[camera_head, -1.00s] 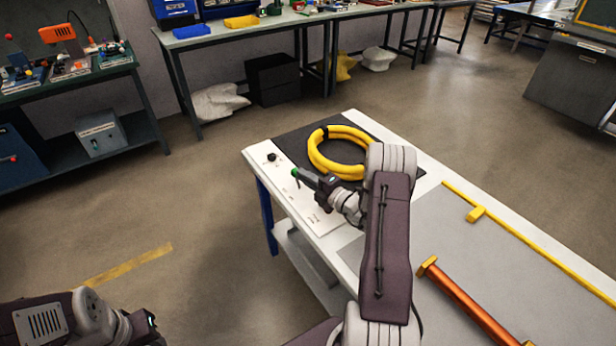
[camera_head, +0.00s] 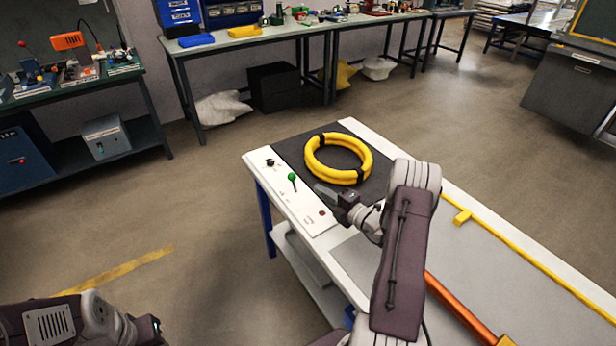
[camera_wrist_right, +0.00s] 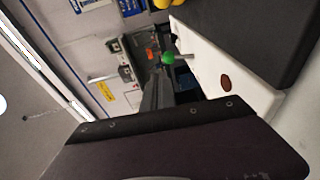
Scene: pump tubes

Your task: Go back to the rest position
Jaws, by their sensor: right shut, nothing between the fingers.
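My right gripper (camera_head: 326,191) is shut and empty. The green knob (camera_wrist_right: 168,58) also shows in the right wrist view, beyond the gripper fingers (camera_wrist_right: 152,96). My left arm shows at the bottom left of the head view, with its gripper out of the picture.
A coiled yellow tube (camera_head: 338,158) lies on the black mat (camera_head: 290,150) of the white table (camera_head: 262,182). An orange bar (camera_head: 462,308) and a yellow rail (camera_head: 530,262) lie to the right. Workbenches line the back wall. The floor to the left is clear.

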